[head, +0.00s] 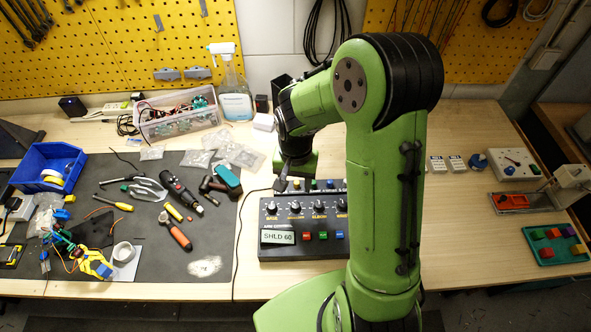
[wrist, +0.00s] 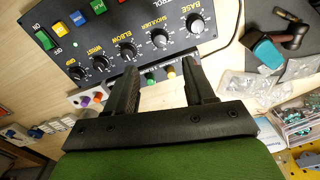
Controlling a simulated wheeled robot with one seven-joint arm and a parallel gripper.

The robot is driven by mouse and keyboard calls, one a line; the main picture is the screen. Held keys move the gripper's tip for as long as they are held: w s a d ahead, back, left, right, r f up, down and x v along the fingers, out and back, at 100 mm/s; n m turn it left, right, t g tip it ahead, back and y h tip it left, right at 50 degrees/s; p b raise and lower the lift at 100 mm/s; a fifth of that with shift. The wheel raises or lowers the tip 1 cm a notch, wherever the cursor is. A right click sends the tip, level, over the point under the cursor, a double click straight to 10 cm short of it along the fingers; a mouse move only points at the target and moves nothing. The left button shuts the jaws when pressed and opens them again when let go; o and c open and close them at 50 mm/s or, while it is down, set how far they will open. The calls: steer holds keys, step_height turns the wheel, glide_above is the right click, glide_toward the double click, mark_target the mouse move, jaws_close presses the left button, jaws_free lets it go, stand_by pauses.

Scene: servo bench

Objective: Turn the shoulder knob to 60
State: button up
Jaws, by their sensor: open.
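The black control box (head: 285,250) stands on the bench in the head view. Its display (head: 278,237) reads SHLD and a number that looks like 60 or 66; I cannot tell the last digit for sure. In the wrist view the shoulder knob (wrist: 160,38) is a dark, ribbed dial between the base knob (wrist: 195,23) and the elbow knob (wrist: 127,52). My gripper (wrist: 160,65) is open and empty. Its fingertips point toward the knob row, with the shoulder knob beyond the gap between them and apart from both. My arm hides part of the box in the head view.
A dark mat (head: 140,225) with tools and a screwdriver lies to the left. A blue bin (head: 45,165) and a clear parts box (head: 178,118) stand behind. Small devices and a green tray (head: 556,243) sit at the right. Bare bench lies right of my arm.

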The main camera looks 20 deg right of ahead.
step_height(320, 180, up, 5)
stand_by(0.6)
steer(key=s+r+n+t+b, duration=0.2)
steer(key=s+r, duration=0.3)
steer(key=s, duration=0.3)
steer(key=s+r+n+t+b, duration=0.2)
steer(key=s+r, duration=0.3)
steer(key=s, duration=0.4)
steer(key=shift+s+r+n+t, duration=0.2)
steer(key=shift+r+n+t, duration=0.05)
steer(key=shift+n+t, duration=0.6)
steer(key=shift+a, duration=0.1)
stand_by(1.7)
